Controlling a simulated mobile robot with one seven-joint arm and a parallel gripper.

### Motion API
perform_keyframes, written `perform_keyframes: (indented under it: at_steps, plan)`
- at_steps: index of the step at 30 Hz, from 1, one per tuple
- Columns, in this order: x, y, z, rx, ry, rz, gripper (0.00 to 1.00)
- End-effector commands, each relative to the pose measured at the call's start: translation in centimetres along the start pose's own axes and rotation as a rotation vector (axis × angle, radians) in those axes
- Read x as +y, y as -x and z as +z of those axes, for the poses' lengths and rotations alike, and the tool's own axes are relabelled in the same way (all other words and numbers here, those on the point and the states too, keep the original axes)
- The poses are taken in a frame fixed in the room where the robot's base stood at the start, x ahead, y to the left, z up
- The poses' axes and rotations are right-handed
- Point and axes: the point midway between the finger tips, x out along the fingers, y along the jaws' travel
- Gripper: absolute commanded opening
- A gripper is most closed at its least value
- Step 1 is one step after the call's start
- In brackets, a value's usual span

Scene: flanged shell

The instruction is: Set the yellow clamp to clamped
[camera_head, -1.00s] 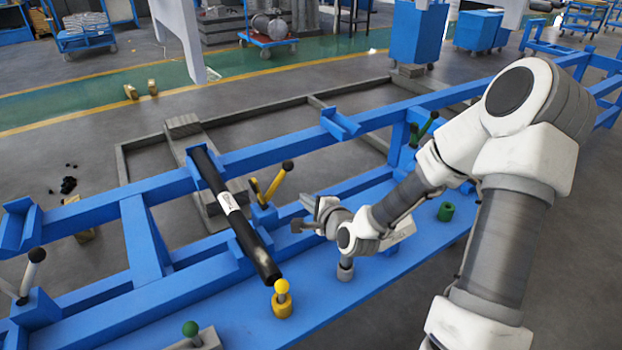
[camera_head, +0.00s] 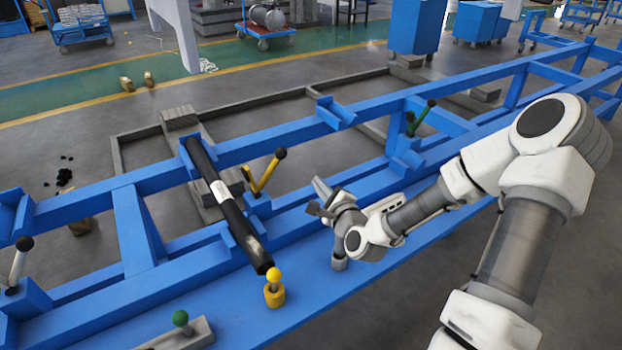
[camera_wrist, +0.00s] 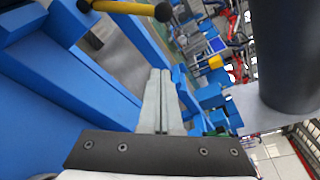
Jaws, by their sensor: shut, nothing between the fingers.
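The yellow clamp (camera_head: 264,178) stands on the blue frame just right of the black tube (camera_head: 229,207). Its yellow handle slants up to the right and ends in a black knob (camera_head: 281,153). My gripper (camera_head: 316,197) is to the right of the clamp, apart from it. In the wrist view, my gripper's fingers (camera_wrist: 158,103) are shut together with nothing between them. The yellow handle (camera_wrist: 122,6) and its black knob (camera_wrist: 163,12) cross the top edge there, beyond the fingertips. The clamp's base is not clear in that view.
A yellow-knobbed pin (camera_head: 274,288) stands near the tube's lower end. A green clamp (camera_head: 420,117) stands on the frame at right, a white-handled one (camera_head: 18,264) at far left. A green-knobbed part (camera_head: 181,319) is in front. A dark cylinder (camera_wrist: 287,50) fills the wrist view's upper right.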

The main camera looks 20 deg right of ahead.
Motion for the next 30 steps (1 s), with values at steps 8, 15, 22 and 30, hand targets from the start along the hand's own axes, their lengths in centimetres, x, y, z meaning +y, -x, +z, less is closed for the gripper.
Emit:
perform_keyframes:
  at_steps: [8,15,22,30]
  plan:
    - [0.3,-5.6,-0.1,-0.003,0.001,-0.001,0.00]
    - [0.2,-8.8,1.5,-0.006,0.003,0.001,0.00]
    - [0.1,-9.3,3.6,-0.002,0.001,0.000,0.00]
    - [0.0,-9.3,4.0,-0.001,0.000,0.000,0.00]
